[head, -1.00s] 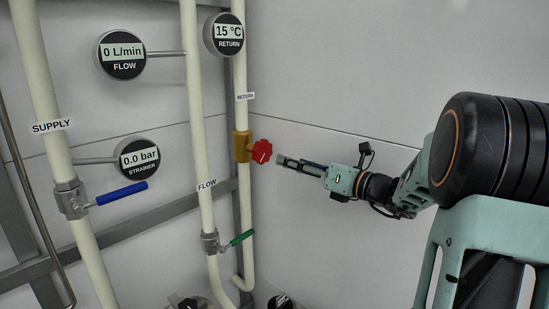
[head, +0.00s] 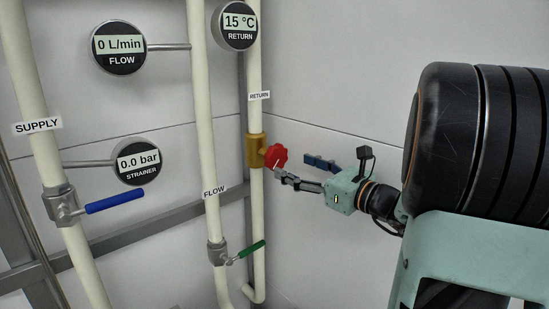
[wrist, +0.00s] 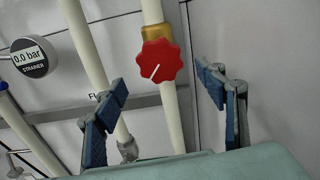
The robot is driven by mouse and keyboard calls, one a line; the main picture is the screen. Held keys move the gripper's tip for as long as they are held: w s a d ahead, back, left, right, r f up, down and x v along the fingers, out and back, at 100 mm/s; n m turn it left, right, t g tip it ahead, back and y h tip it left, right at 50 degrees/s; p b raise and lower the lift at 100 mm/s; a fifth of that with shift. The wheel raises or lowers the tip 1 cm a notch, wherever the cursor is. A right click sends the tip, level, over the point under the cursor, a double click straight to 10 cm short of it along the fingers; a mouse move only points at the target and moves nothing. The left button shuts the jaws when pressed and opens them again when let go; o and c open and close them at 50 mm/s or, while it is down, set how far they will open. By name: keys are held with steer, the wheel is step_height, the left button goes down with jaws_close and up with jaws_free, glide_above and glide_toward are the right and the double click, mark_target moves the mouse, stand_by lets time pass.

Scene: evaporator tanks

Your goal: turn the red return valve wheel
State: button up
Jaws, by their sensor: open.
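The red return valve wheel (head: 275,156) sits on a brass valve body (head: 254,151) on the return pipe. In the wrist view the wheel (wrist: 160,62) faces me, lobed, with a white line pointing to the lower left. My gripper (head: 303,170) is open, its two fingers spread apart just right of the wheel. In the wrist view the fingers (wrist: 164,88) stand left and right of the wheel, nearer the camera, with nothing between them. I cannot tell whether a fingertip touches the wheel in the head view.
A blue lever (head: 114,202) is on the supply pipe and a green lever (head: 246,252) on the flow pipe. Gauges read flow (head: 118,46) 0 L/min, strainer (head: 138,161) 0.0 bar and return (head: 236,25) 15 °C. The wall right of the return pipe is bare.

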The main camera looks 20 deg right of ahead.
mark_target(279, 160)
steer(key=p+x, duration=0.1)
steer(key=x, duration=0.6)
steer(key=shift+w+a, duration=0.1)
steer(key=shift+w, duration=0.2)
steer(key=shift+c, duration=0.6)
